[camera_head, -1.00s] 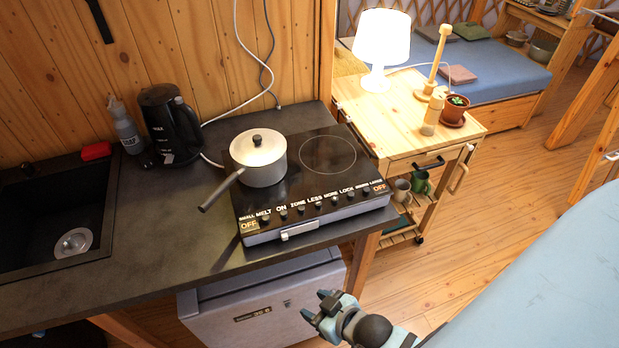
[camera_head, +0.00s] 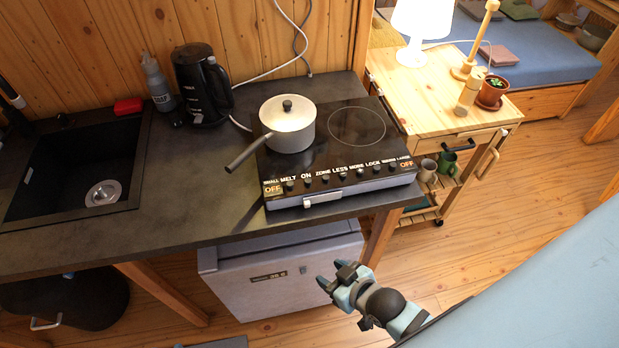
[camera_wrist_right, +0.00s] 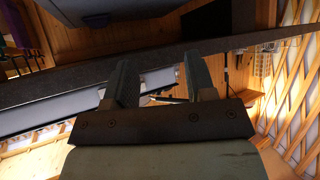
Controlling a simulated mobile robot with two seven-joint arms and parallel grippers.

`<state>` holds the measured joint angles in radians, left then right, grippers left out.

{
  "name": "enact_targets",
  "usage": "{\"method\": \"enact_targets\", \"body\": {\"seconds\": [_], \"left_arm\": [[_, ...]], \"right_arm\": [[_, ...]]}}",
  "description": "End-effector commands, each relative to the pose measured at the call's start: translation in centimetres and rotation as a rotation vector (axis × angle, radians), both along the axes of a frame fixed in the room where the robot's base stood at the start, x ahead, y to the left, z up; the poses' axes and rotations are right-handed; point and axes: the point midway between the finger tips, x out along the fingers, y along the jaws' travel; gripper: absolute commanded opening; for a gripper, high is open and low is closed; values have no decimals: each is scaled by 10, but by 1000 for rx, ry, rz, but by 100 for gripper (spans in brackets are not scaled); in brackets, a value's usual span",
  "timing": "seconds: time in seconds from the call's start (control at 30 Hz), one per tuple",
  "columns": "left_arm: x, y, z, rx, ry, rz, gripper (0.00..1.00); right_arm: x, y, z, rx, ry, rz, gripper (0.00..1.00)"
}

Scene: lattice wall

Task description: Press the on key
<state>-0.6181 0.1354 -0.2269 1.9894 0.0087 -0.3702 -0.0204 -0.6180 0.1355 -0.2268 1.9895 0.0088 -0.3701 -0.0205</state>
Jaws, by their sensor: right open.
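The black induction cooktop (camera_head: 392,165) stands on the dark counter. Its front panel has a row of small dark keys with white labels. The on key (camera_head: 308,181) sits under the label "ON", between "MELT" and "ZONE". A grey pot (camera_head: 289,128) with a lid stands on the left burner, its handle pointing to the lower left. My right gripper (camera_head: 335,275) is open and empty, below and in front of the counter edge, well apart from the keys. In the right wrist view its two fingers (camera_wrist_right: 160,85) are spread with nothing between them. My left gripper is not in view.
A black kettle (camera_head: 203,84) and a grey bottle (camera_head: 158,84) stand left of the cooktop, beside the sink (camera_head: 75,165). A grey box-like appliance (camera_head: 285,270) is under the counter. A wooden cart (camera_head: 440,110) with a lamp stands to the right.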

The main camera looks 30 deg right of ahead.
Motion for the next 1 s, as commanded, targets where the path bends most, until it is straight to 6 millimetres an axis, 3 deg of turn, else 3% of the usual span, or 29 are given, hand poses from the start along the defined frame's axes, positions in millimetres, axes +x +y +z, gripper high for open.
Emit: {"method": "enact_targets", "body": {"seconds": [0.13,0.3,0.37,1.0], "left_arm": [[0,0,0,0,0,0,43],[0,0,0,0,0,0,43],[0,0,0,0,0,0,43],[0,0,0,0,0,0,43]], "right_arm": [[0,0,0,0,0,0,50],[0,0,0,0,0,0,11],[0,0,0,0,0,0,0],[0,0,0,0,0,0,0]]}}
